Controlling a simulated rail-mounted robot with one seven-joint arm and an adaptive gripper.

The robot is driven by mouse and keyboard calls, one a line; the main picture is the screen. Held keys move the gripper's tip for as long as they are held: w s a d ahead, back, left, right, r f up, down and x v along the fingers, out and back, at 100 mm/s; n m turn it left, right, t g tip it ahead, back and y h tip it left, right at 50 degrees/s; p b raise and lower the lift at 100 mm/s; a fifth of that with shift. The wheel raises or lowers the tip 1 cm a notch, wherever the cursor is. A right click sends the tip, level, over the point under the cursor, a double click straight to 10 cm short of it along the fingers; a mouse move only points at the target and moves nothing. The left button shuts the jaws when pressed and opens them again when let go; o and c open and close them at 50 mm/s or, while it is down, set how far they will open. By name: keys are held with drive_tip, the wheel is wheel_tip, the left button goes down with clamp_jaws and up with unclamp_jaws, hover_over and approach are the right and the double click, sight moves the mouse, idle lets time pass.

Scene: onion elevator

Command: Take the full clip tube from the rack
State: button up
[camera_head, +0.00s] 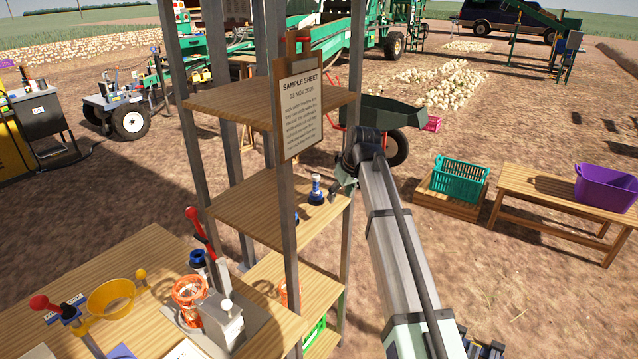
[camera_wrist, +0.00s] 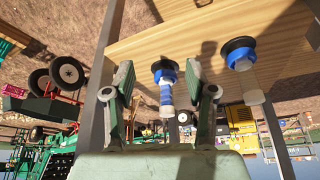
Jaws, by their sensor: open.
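A clip tube with blue and white bands (camera_wrist: 166,94) stands on a black foot on the rack's middle shelf (camera_head: 255,205). In the head view this banded tube (camera_head: 316,187) is near the shelf's right end. A second tube (camera_wrist: 241,62), with a blue collar, a clear body and a pale end, stands beside it; the head view mostly hides it behind a post. My gripper (camera_wrist: 160,78) is open, with one finger on each side of the banded tube and visible gaps to it. In the head view my gripper (camera_head: 343,184) is just right of that tube.
Grey rack posts (camera_head: 286,210) rise close by, and a sample sheet (camera_head: 301,108) hangs on one. An upper shelf (camera_head: 225,101) is above the tubes. Open soil lies to the right.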

sight(318, 178)
drive_tip(key=w+a+p, duration=0.2)
drive_tip(key=w+a, duration=0.1)
drive_tip(key=w, duration=0.1)
drive_tip(key=w+a+p, duration=0.1)
drive_tip(key=w+a, duration=0.3)
drive_tip(key=shift+w+a+r+p, duration=0.15)
drive_tip(key=shift+w+r+p, duration=0.05)
drive_tip(key=shift+p, duration=0.15)
drive_tip(key=x, duration=0.3)
drive_tip(key=shift+w+a+f+p, duration=0.1)
drive_tip(key=shift+a+f+p, duration=0.05)
drive_tip(key=shift+p, duration=0.2)
clamp_jaws()
